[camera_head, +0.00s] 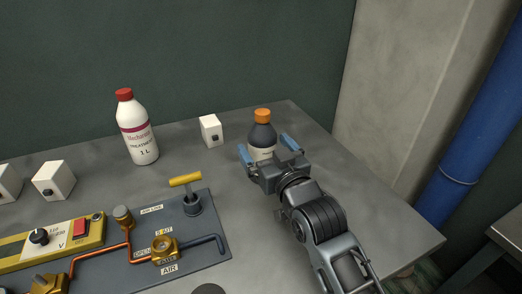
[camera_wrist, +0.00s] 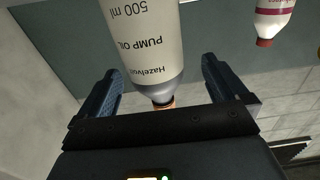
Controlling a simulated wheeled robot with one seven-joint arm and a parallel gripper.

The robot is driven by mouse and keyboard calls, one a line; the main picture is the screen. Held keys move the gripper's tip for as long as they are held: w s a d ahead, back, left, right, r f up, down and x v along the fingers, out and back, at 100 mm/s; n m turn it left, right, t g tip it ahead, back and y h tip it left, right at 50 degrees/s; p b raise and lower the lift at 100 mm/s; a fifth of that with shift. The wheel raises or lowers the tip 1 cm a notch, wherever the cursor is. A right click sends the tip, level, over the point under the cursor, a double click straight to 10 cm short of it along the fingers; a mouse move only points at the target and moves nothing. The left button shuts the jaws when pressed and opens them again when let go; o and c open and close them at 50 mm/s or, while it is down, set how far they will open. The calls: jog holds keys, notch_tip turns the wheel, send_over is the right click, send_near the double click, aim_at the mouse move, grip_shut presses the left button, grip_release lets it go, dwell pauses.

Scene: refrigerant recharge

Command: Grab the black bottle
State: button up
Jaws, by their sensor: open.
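The black bottle (camera_head: 262,135) stands upright near the table's back right corner, with an orange cap and a pale label. My gripper (camera_head: 268,148) is open, with one blue finger on each side of the bottle. In the wrist view the bottle (camera_wrist: 146,40) appears upside down, its label reading "PUMP OIL" and "500 ml". It lies between the two blue fingers of my gripper (camera_wrist: 160,88), with a visible gap on each side. The lower part of the bottle is partly hidden by my gripper in the head view.
A white bottle with a red cap (camera_head: 138,130) stands to the left, and a small white box (camera_head: 211,131) stands between the bottles. A panel with valves and pipes (camera_head: 213,243) fills the front left. The table (camera_head: 375,215) is clear to the right of my arm.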

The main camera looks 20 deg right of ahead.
jog(key=shift+w+d+f+p, duration=0.1)
jog(key=shift+w+d+p, duration=0.1)
jog(key=shift+w, duration=1.2)
jog(key=shift+w+d+f+p, duration=0.1)
jog(key=shift+w+p, duration=0.1)
jog(key=shift+w, duration=1.15)
jog(key=shift+c, duration=0.4)
jog(key=shift+r, duration=0.1)
jog(key=c, duration=1.4)
